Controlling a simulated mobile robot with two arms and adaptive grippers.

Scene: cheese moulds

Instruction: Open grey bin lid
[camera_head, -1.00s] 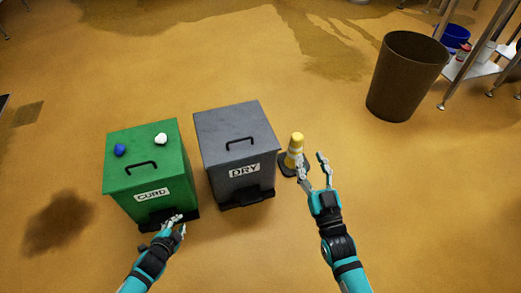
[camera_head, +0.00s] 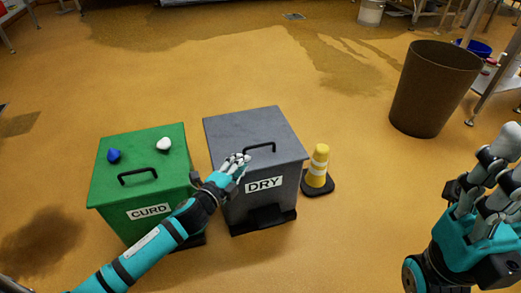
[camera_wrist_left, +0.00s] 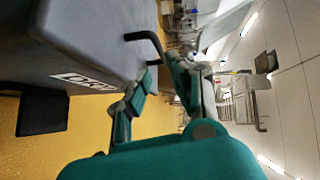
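The grey bin (camera_head: 232,185) with the DRY label stands upright, and its grey lid (camera_head: 240,128) lies shut on top. The black lid handle (camera_head: 260,146) is near the lid's front edge. My left gripper (camera_head: 238,163) is at the front of the lid, just left of the handle. In the left wrist view its fingers (camera_wrist_left: 160,68) are apart, with the handle (camera_wrist_left: 147,38) at their tips; contact is unclear. My right gripper (camera_head: 492,165) is raised at the right edge, away from the bin. It is partly cut off, and its finger opening is unclear.
A green CURD bin (camera_head: 120,195) stands close at the left, with a blue lump (camera_head: 114,156) and a white lump (camera_head: 164,145) on its lid. A yellow cone (camera_head: 319,165) is right of the grey bin. A brown barrel (camera_head: 432,90) stands farther right.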

